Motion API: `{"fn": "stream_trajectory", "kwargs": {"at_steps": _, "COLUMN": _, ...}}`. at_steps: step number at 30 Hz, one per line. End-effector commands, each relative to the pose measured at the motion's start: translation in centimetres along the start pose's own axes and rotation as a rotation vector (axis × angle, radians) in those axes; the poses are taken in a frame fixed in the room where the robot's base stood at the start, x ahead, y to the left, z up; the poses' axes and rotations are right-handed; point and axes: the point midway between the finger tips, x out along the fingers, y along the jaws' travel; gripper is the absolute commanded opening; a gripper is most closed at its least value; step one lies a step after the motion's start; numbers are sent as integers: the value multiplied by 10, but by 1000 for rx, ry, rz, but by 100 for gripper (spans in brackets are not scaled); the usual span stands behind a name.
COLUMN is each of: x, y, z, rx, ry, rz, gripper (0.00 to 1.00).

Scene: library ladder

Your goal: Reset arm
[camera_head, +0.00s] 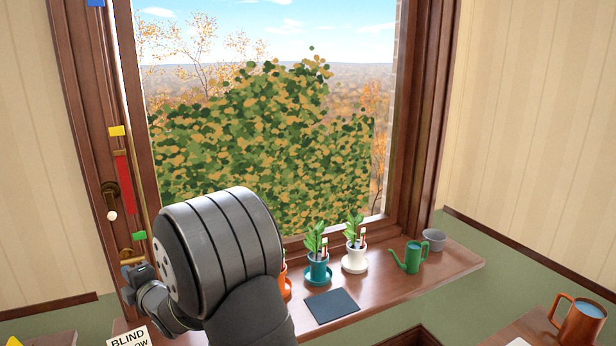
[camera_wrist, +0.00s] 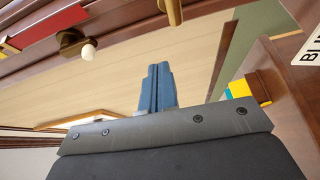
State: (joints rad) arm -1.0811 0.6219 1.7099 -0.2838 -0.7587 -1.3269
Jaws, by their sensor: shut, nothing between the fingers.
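My gripper (camera_wrist: 159,70) shows in the wrist view with its two blue fingers together and nothing between them. In the head view, my dark grey arm fills the lower left of the window, and my gripper (camera_head: 130,285) shows small at its left, close to the left window frame. The lower end of the brass rod there is near it; I cannot tell whether they touch.
Potted plants in a teal pot (camera_head: 318,270) and a white pot (camera_head: 355,258) stand on the sill, with a green watering can (camera_head: 412,257), a grey pot (camera_head: 434,239) and a dark mat (camera_head: 332,306). A red strip (camera_head: 124,182) and a handle (camera_head: 111,200) are on the left frame.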

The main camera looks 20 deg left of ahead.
Motion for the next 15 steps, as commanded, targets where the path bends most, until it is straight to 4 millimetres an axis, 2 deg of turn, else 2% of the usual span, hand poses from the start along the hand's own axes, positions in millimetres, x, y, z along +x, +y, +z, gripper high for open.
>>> {"fn": "stream_trajectory", "kwargs": {"at_steps": 3, "x": -7, "y": 3, "z": 24, "rx": 36, "ry": -42, "rz": -17, "gripper": 0}}
{"fn": "stream_trajectory", "kwargs": {"at_steps": 15, "x": -38, "y": 8, "z": 98, "rx": 169, "ry": -184, "rz": -69, "gripper": 0}}
